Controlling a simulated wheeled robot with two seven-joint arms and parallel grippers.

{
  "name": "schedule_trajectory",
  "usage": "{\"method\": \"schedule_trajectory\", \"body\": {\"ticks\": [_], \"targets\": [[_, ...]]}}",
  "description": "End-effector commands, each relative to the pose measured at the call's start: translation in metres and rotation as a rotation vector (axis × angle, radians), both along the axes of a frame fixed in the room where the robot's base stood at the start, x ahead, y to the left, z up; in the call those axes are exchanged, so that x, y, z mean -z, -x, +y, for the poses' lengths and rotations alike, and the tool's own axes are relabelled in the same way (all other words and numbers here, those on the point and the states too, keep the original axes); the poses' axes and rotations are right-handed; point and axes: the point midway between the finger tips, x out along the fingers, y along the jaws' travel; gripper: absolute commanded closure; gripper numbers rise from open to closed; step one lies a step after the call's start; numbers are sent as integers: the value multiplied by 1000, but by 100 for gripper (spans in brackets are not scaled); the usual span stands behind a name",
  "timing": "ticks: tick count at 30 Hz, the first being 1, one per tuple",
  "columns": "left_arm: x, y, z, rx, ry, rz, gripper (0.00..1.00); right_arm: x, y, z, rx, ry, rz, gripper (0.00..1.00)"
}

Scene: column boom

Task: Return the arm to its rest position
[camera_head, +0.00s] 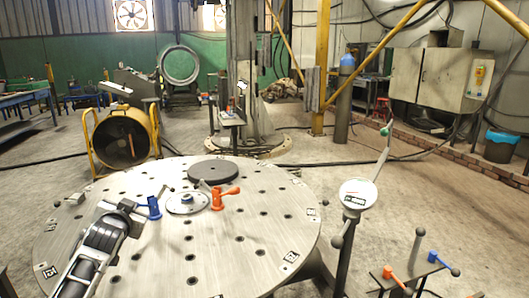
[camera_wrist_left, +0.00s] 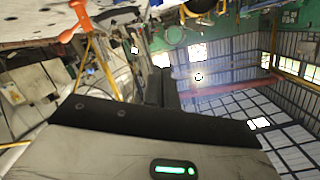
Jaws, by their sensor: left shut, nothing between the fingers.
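My left arm (camera_head: 95,250) reaches in from the lower left over the round grey table. Its left gripper (camera_head: 136,208) is shut and empty, low over the left part of the table, close beside a blue clamp lever (camera_head: 154,207). I cannot tell whether it touches the lever. In the left wrist view, the pale wrist housing (camera_wrist_left: 150,150) with a green light fills the bottom, and an orange lever (camera_wrist_left: 80,20) shows at the upper left. My right gripper is not in view.
The round table (camera_head: 270,240) carries a hub plate (camera_head: 187,203), a dark disc (camera_head: 213,171) and an orange lever (camera_head: 225,196). A dial on a post (camera_head: 357,194) stands at its right edge. A stand with levers (camera_head: 410,280) is at lower right. The floor beyond is mostly clear.

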Motion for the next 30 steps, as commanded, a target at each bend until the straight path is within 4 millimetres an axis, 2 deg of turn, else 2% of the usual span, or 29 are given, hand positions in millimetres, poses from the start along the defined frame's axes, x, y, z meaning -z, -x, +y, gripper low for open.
{"method": "schedule_trajectory", "body": {"ticks": [4,6,11,14,17,18,22,24,27,30], "targets": [[-21,-10,-31,134,204,-150,100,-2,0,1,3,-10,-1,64],[14,6,-47,151,201,-102,100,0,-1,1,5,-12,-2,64],[67,41,-78,195,222,-35,100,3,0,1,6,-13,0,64],[104,73,-102,226,246,16,100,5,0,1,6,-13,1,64],[144,116,-130,261,282,76,100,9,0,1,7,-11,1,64],[159,137,-142,275,302,103,100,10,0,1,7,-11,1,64],[200,211,-179,311,376,189,100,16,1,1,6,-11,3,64],[215,253,-197,323,422,234,100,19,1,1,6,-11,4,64],[225,306,-217,329,486,290,100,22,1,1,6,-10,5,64],[227,342,-230,326,531,325,100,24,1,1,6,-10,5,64]]}}
